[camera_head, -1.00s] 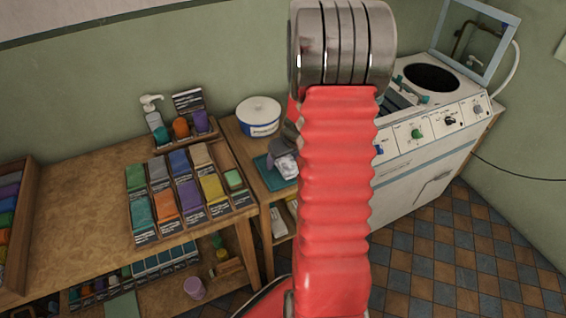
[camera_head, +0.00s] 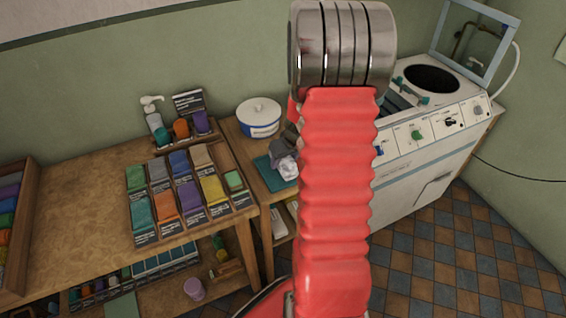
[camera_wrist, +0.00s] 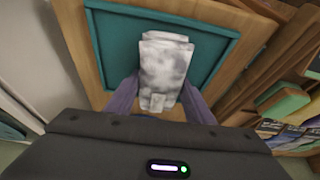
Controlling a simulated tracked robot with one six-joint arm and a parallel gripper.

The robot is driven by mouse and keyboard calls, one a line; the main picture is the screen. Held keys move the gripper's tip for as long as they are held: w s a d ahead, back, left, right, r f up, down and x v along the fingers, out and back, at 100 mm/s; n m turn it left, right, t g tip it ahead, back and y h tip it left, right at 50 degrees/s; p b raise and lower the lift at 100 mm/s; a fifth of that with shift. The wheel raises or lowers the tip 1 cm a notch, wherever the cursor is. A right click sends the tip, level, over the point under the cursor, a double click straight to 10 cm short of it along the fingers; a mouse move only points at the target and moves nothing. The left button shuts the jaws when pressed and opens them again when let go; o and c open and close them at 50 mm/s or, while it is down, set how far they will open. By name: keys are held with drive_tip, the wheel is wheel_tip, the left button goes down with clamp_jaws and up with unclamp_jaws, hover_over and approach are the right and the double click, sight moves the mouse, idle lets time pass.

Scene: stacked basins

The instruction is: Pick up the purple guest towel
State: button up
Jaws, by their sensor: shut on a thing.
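In the wrist view my gripper (camera_wrist: 160,98) has its two purple-grey fingers shut on a folded, mottled white-grey cloth (camera_wrist: 164,62). The cloth looks white-grey, not purple. It is over a teal mat (camera_wrist: 112,38); I cannot tell whether it still touches the mat. In the head view the cloth (camera_head: 288,168) shows just left of my red arm, which hides part of my gripper. A purple folded cloth (camera_head: 190,195) lies in the sorted tray on the wooden table.
The tray (camera_head: 244,210) holds several coloured cloths with dark labels. A white machine (camera_head: 425,160) stands at the right. A wooden rack (camera_head: 22,270) is at the left edge. The table's left part is clear.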

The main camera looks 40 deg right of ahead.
wheel_tip(320, 180, up, 10)
idle(0.6)
drive_tip(key=shift+w, duration=0.1)
idle(0.4)
drive_tip(key=w+a+r+n, duration=0.1)
drive_tip(key=w+a+r, duration=0.1)
drive_tip(key=a, duration=0.8)
drive_tip(key=w+a+r+n, duration=0.1)
drive_tip(key=w+a, duration=0.4)
drive_tip(key=a, duration=0.6)
drive_tip(key=w+a+r+y, duration=0.1)
drive_tip(key=w+a, duration=0.3)
drive_tip(key=a, duration=0.7)
drive_tip(key=shift+w+r+n, duration=0.25)
drive_tip(key=shift+r+n, duration=0.15)
drive_tip(key=shift+r, duration=0.4)
drive_tip(key=shift+s, duration=0.1)
